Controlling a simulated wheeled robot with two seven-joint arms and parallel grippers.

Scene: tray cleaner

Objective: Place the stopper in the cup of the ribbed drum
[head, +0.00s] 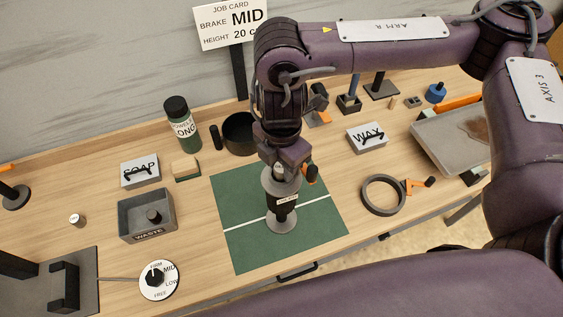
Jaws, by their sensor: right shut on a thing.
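My right gripper (281,170) points down over the green mat and is shut on a small pale piece, which looks like the stopper (279,169); the fingers hide most of it. Directly below is an upright spool-like thing with a wide grey upper rim, a dark labelled middle and a round grey foot, which looks like the ribbed drum (282,219). The piece is at the level of the upper rim; I cannot tell whether it touches the cup there. My left gripper is not in view.
A dark bowl (238,135) and bottle (181,125) stand behind. Right are a ring (368,204), a wax box (366,140) and a stained tray (440,130).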

